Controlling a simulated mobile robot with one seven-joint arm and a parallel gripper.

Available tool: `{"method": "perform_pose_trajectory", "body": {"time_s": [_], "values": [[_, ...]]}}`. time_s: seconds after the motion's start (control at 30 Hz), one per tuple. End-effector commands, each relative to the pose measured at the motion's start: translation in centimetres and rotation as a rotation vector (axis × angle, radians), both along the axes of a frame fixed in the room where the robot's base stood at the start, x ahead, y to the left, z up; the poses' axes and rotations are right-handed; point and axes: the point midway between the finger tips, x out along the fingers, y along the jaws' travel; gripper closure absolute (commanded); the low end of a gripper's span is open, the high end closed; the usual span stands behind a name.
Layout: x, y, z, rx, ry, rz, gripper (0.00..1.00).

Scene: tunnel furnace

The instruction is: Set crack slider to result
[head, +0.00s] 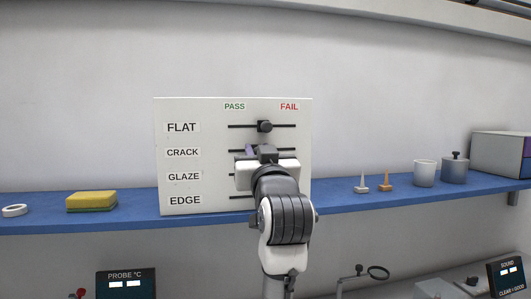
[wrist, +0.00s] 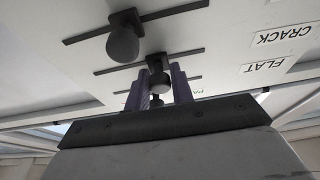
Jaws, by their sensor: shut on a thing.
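A white panel (head: 182,106) stands on the shelf with rows labelled FLAT, CRACK, GLAZE and EDGE. PASS heads its left side and FAIL its right. The crack slot (head: 289,150) shows at both ends in the head view; my gripper hides its middle. My gripper (head: 259,150) is at the crack row, near mid-slot. In the wrist view, my gripper's purple fingers (wrist: 160,88) are shut on the dark crack knob (wrist: 159,80), one on each side. The flat knob (head: 265,126) sits near the middle of its slot. My arm covers the glaze and edge knobs in the head view.
The blue shelf (head: 340,198) holds a white ring (head: 15,210) and yellow sponge (head: 91,200) at left. Small cones (head: 385,182), a white cup (head: 424,173), a grey lidded pot (head: 455,168) and a box (head: 497,152) stand at right. Air before the panel's sides looks clear.

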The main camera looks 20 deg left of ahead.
Motion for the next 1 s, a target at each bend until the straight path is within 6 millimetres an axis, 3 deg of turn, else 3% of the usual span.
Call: {"method": "perform_pose_trajectory", "body": {"time_s": [0.8, 1.0], "values": [[-2.3, 3.5, 0.0, -0.002, 0.000, 0.002, 0.89], [-2.3, 3.5, 0.0, 0.000, 0.000, 0.001, 0.89]]}}
